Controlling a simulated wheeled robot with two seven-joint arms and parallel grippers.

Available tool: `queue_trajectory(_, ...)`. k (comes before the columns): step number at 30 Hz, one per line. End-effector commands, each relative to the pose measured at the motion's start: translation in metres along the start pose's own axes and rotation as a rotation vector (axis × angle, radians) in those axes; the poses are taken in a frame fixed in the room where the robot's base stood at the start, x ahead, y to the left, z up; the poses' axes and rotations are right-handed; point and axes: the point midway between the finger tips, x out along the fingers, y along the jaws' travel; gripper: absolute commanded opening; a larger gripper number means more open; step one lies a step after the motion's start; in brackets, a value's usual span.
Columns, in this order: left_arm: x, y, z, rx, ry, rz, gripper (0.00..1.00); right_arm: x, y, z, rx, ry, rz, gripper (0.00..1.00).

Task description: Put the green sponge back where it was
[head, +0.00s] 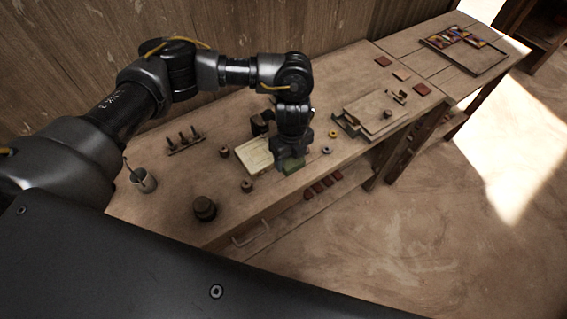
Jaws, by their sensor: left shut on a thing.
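The green sponge (293,166) is a small green block low under my left gripper, near the front edge of the wooden workbench (215,222). My left gripper (290,158) reaches down from above and is shut on the sponge. The gripper body hides much of the sponge, and I cannot tell whether it touches the bench top. A pale cream block or board (254,155) lies just left of the gripper. My right gripper is not in view.
A metal cup (143,181) and a dark round pot (205,209) stand at the left. A peg rack (186,143) is behind. Small rings lie around the gripper. The press plate (377,112) is to the right, with red tiles (422,89) beyond. Tiles line a shelf below.

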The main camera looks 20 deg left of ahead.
Motion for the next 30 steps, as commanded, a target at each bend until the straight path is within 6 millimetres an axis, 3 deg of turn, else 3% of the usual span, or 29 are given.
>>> queue_trajectory(4, 0.014, 0.011, 0.005, -0.001, 0.002, 0.0, 0.45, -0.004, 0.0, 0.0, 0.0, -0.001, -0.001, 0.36)
queue_trajectory(13, 0.026, 0.02, 0.009, -0.002, 0.001, 0.002, 0.45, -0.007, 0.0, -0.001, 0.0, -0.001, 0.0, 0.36)
queue_trajectory(19, 0.05, 0.019, 0.009, -0.001, 0.0, 0.002, 0.45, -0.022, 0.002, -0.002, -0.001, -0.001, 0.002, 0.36)
queue_trajectory(26, 0.056, 0.018, 0.009, 0.001, -0.001, -0.001, 0.45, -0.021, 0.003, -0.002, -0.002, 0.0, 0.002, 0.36)
queue_trajectory(27, 0.056, 0.018, 0.009, 0.001, 0.0, 0.0, 0.65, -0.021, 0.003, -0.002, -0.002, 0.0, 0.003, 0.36)
queue_trajectory(30, 0.056, 0.018, 0.009, 0.001, 0.0, 0.0, 0.79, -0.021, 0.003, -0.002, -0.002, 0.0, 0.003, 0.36)
